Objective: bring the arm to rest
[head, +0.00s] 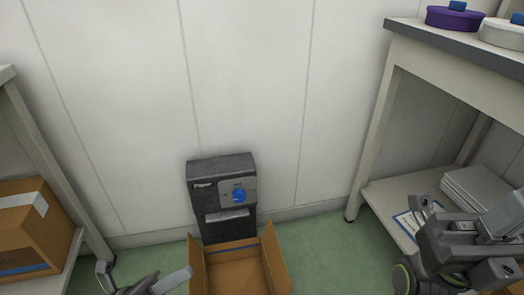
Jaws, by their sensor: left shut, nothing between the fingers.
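My left gripper (174,280) shows at the bottom edge, left of the open cardboard box. It is shut and empty, and its light grey end lies close to the box's left flap in the picture. Most of the left arm is cut off by the frame. Parts of my right arm, dark grey with a light grey block, show at the lower right in front of the right-hand table's lower shelf. I cannot make out the state of the right gripper's fingers there.
An open cardboard box (238,270) stands before a dark machine (221,195) with a blue knob. A table (400,75) at right bears a purple round container (453,19) and a white one (503,33). A closed carton (30,232) sits on the left shelf. Green floor shows between.

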